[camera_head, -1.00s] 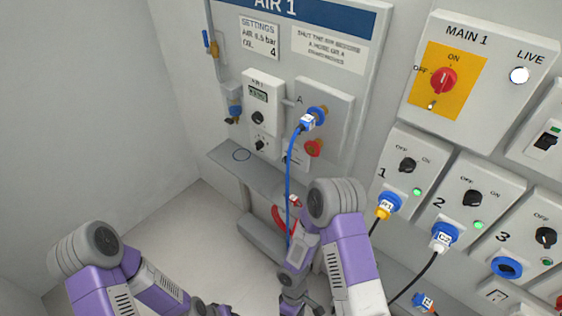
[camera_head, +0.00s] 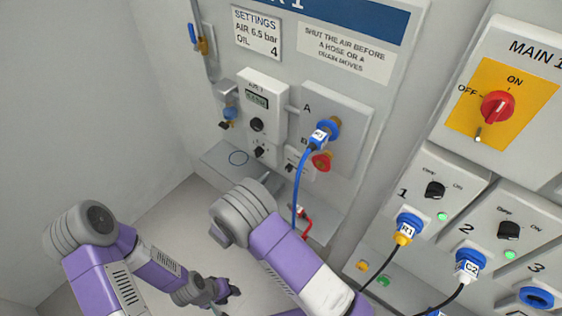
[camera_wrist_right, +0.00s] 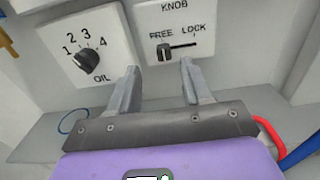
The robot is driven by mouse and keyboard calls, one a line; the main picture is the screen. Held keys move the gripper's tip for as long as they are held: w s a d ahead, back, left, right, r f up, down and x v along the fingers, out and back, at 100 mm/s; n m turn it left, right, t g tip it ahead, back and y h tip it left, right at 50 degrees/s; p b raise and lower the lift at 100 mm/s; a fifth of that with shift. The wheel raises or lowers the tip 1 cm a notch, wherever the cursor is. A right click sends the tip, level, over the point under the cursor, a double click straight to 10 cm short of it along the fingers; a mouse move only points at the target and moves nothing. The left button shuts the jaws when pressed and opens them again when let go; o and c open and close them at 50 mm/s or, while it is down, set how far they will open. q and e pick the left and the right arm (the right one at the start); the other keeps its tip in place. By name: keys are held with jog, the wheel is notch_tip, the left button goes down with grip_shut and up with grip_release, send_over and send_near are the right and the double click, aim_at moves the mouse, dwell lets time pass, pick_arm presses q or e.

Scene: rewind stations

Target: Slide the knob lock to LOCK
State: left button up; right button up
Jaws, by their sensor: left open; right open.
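The knob lock (camera_wrist_right: 175,52) is a white plate labelled KNOB with FREE at left and LOCK at right, in the right wrist view. Its dark slider (camera_wrist_right: 164,54) sits at the FREE end of the slot. The plate shows small in the head view (camera_head: 297,163), below the AIR 1 regulator. My right gripper (camera_wrist_right: 159,66) is open and empty, its two fingers pointing at the panel just below the slider; the gap to the plate is hard to judge. My left gripper (camera_head: 230,290) is open and low at the bottom of the head view, away from the panel.
A blue hose (camera_head: 299,185) hangs from port A close to the lock plate. A red hose (camera_wrist_right: 268,135) lies right of my right gripper. A grey shelf (camera_head: 222,160) runs below.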

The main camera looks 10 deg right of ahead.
aim_at(287, 169)
jog(key=x, duration=0.6)
jog(key=shift+s+d+b, duration=0.1)
jog(key=shift+d+b, duration=0.2)
jog(key=shift+b, duration=0.1)
grip_shut()
